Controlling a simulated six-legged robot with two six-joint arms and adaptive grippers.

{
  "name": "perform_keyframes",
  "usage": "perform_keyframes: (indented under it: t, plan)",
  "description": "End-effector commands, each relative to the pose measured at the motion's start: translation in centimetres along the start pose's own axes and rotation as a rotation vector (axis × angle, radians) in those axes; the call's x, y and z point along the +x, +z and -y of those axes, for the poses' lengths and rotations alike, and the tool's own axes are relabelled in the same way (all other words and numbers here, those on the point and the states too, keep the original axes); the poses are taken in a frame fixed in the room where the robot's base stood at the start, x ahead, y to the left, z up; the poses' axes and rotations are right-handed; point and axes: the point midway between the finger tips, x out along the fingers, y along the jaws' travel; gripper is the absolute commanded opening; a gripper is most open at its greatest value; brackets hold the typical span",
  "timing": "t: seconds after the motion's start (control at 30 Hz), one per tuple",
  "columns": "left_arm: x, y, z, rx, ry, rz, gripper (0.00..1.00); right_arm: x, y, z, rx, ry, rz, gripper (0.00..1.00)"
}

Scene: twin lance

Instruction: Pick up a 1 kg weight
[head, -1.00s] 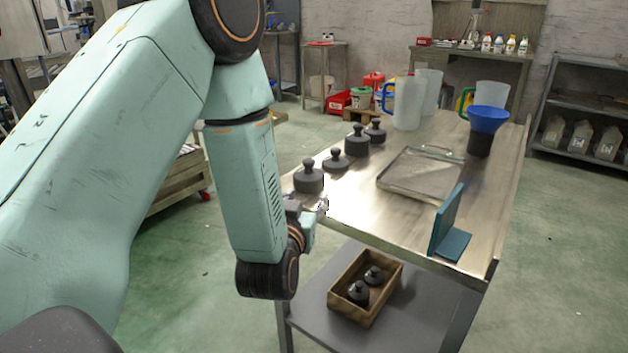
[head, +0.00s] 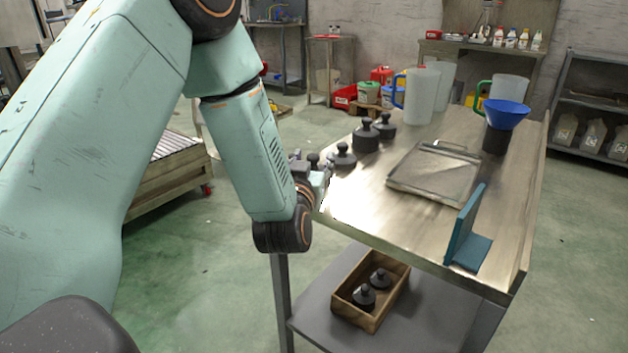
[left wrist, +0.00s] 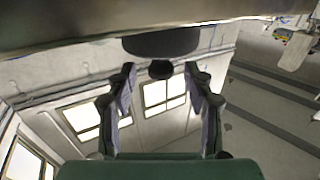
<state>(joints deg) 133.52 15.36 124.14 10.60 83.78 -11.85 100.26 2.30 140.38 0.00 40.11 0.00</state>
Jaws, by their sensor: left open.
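Several dark knobbed weights stand along the table's left side: a low one (head: 343,157), a tall one (head: 366,138) and a farther one (head: 385,127). Another weight (head: 313,159) is mostly hidden behind my left gripper (head: 320,178) at the table's left edge. I cannot read any mass markings. In the left wrist view the picture is inverted; a dark weight (left wrist: 160,42) hangs from the top with its knob (left wrist: 160,69) in line with the gap between the open fingers (left wrist: 159,76). I cannot tell whether they reach around it. My right gripper is not in view.
The metal table (head: 385,220) carries a shallow tray (head: 435,175), a teal angle plate (head: 466,240), a blue funnel (head: 507,113) on a dark cup and clear jugs (head: 422,97). A wooden crate (head: 345,312) with two dark weights sits on the lower shelf.

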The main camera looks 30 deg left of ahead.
Motion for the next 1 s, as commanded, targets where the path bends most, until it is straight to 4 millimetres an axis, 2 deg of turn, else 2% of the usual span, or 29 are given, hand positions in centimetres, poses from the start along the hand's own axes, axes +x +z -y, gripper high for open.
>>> perform_keyframes:
  t: [0.17,0.43,1.0]
  plan:
    - [1.9,0.1,0.1,0.000,-0.001,-0.001,0.52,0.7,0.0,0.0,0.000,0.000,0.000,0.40]
    - [2.3,0.0,0.1,0.001,0.000,0.000,0.51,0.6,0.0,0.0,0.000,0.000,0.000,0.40]
    - [2.3,0.0,0.1,0.001,0.000,0.001,0.03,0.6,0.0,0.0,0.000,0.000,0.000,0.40]
